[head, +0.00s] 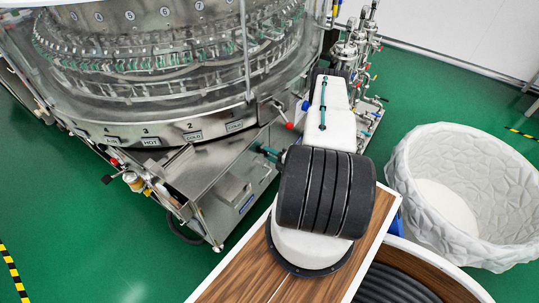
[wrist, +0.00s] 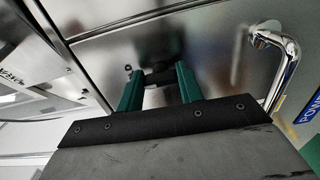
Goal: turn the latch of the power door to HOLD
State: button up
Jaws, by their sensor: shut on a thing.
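The latch (wrist: 158,78), a small dark knob, sits on a steel panel between the two green fingers of my gripper (wrist: 159,88) in the wrist view. My gripper is shut on it. The fingers hide the latch's sides, and I cannot read its turned position. A blue label beginning with "POW" (wrist: 311,110) shows at the right edge. In the head view, the green fingers of my gripper (head: 268,153) show beside my black wrist, close to the machine's front. The latch is hidden there. The steel door area (head: 233,190) below has a blue label.
A bent chrome handle (wrist: 285,55) stands out from the panel right of my gripper. The rotary washer (head: 170,60) fills the upper left. Pipes and valves (head: 365,65) stand behind my arm. A white textured tub (head: 470,185) stands right; green floor is clear at lower left.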

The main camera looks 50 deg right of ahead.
jog(key=o, duration=1)
jog(key=shift+s+d, duration=0.2)
jog(key=shift+s, duration=1.75)
jog(key=shift+s+d, duration=0.15)
jog(key=shift+s, duration=1.8)
